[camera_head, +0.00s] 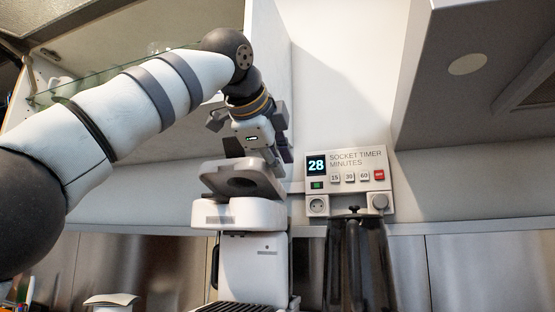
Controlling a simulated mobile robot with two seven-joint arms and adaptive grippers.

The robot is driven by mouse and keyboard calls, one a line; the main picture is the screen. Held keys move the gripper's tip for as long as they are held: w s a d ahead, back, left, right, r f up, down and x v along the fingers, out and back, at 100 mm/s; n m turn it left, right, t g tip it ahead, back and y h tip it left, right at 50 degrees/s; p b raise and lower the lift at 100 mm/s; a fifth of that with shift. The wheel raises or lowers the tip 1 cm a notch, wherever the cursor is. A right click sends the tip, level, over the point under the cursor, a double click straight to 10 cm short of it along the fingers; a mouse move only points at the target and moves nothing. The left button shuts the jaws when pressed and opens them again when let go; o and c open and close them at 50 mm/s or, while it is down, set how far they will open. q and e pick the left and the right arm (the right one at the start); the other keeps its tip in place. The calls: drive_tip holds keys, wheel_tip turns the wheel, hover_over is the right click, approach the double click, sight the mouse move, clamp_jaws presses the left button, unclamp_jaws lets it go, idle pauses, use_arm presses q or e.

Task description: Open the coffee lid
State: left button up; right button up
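A white coffee machine (252,262) stands on the counter at the lower middle. Its grey lid (240,178) is tilted up above the white top part (238,212), with a gap between them at the front. My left arm comes in from the left, and its gripper (284,160) points down at the right rear side of the lid. The fingers are dark and partly hidden behind the gripper body, so their opening and any touch on the lid are unclear. My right gripper is out of view.
A socket timer panel (348,180) showing 28 is on the wall to the right. A dark glass container (357,262) stands below it. An open cabinet with a glass shelf (115,74) is above left, and a hood (475,75) hangs above right.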

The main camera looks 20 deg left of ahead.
use_arm(q)
drive_tip(key=shift+o, duration=0.3)
drive_tip(key=shift+w, duration=0.1)
drive_tip(key=v, duration=1.2)
drive_tip(key=shift+f, duration=0.15)
